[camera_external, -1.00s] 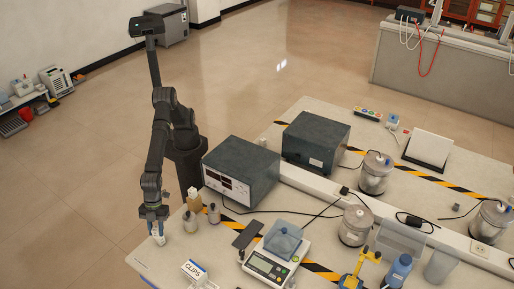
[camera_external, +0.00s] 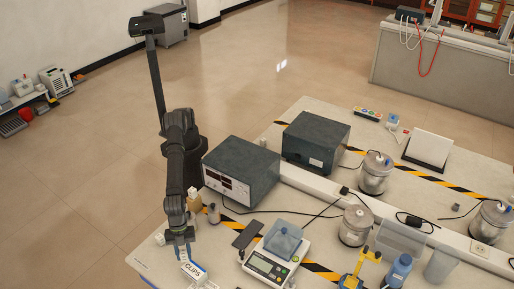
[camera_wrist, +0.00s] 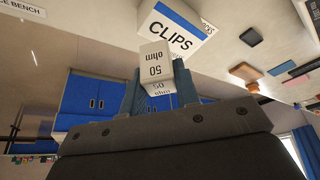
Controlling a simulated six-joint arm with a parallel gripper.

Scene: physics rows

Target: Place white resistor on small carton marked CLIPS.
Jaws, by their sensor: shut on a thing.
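The white resistor (camera_wrist: 154,62), a small block marked "50 ohm", is held between the two blue fingers of my gripper (camera_wrist: 157,80) in the wrist view. The small carton (camera_wrist: 178,27) is white with a blue band and marked CLIPS. It shows just beyond the resistor there. In the external view my gripper (camera_external: 181,247) points down right by the carton (camera_external: 194,273) at the near table edge. The arm partly hides the carton, and I cannot tell whether the resistor touches it.
A small white object (camera_external: 159,239) lies on the table left of my gripper. A phone-like dark slab (camera_external: 245,234) and a scale (camera_external: 270,265) stand to the right. A dark power supply (camera_external: 240,170) is behind.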

